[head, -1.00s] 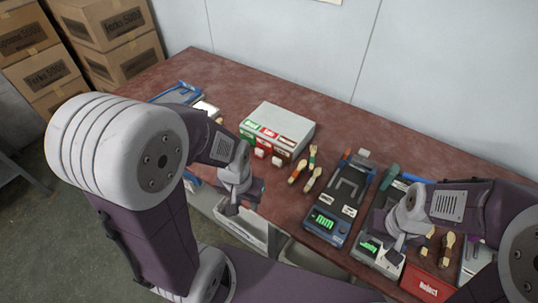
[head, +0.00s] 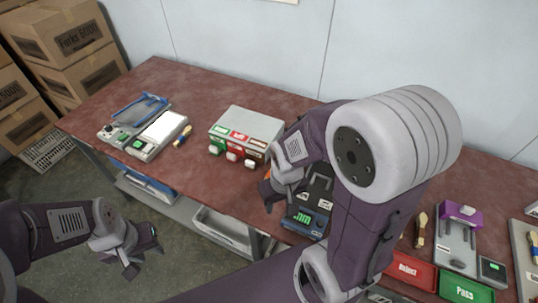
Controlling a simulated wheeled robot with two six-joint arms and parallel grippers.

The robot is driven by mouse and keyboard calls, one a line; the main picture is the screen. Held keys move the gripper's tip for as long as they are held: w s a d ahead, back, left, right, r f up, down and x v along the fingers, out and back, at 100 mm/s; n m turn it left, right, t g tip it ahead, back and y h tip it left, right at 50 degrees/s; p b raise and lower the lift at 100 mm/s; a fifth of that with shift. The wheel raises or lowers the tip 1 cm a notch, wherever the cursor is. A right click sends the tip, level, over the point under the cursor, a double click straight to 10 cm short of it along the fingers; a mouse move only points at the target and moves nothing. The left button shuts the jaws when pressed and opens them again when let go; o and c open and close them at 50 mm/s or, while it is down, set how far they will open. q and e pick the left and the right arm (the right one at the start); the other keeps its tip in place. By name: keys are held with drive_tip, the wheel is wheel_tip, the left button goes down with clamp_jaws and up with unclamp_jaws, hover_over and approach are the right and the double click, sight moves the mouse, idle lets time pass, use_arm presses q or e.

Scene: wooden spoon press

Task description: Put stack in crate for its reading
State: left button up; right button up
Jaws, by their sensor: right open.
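A wooden utensil stack (head: 182,136) lies beside the scale-like device (head: 146,133) at the left of the table. Another wooden piece (head: 420,229) lies at the right, behind the red Reject crate (head: 410,268). The green Pass crate (head: 466,289) stands beside the red one. My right gripper (head: 274,192) is open over the table's front edge, left of the dark gauge (head: 306,216). My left gripper (head: 142,256) hangs empty in front of the table, its fingers apart. My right arm hides the table behind it.
A white box with green, red and brown slots (head: 247,124) stands mid-table. A grey press with a purple block (head: 458,228) is at the right. Grey bins (head: 222,229) sit on the lower shelf. Cartons (head: 68,42) stand at the far left.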

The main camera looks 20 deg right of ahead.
drive_tip(key=w+d+r+m+t+h+b, duration=0.1)
drive_tip(key=w+d+m, duration=0.1)
drive_tip(key=w, duration=0.6)
drive_tip(key=w+d+r+m+t+b, duration=0.1)
drive_tip(key=w+d+t+b, duration=0.1)
drive_tip(key=w, duration=0.5)
drive_tip(key=w+d+f+b, duration=0.1)
drive_tip(key=w+d+f, duration=0.1)
drive_tip(key=d, duration=0.1)
drive_tip(key=w+d+f+m+b, duration=0.1)
drive_tip(key=w+d+f, duration=0.2)
drive_tip(key=w+d+f+m+h+b, duration=0.1)
drive_tip(key=w+d+f+b, duration=0.1)
drive_tip(key=d, duration=0.1)
drive_tip(key=shift+w+f, duration=0.2)
drive_tip(key=shift+w, duration=0.1)
drive_tip(key=shift+r, duration=0.1)
drive_tip(key=x, duration=0.3)
drive_tip(key=shift+s, duration=0.15)
drive_tip(key=shift+w+d+f, duration=0.1)
drive_tip(key=shift+w+f, duration=0.1)
drive_tip(key=shift+f, duration=0.25)
drive_tip(key=x, duration=0.4)
drive_tip(key=shift+s, duration=0.15)
drive_tip(key=shift+w+d+f, duration=0.2)
drive_tip(key=shift+w+f, duration=0.05)
drive_tip(key=shift+f, duration=0.2)
drive_tip(key=shift+s+r, duration=0.1)
drive_tip(key=shift+c, duration=1.2)
clamp_jaws()
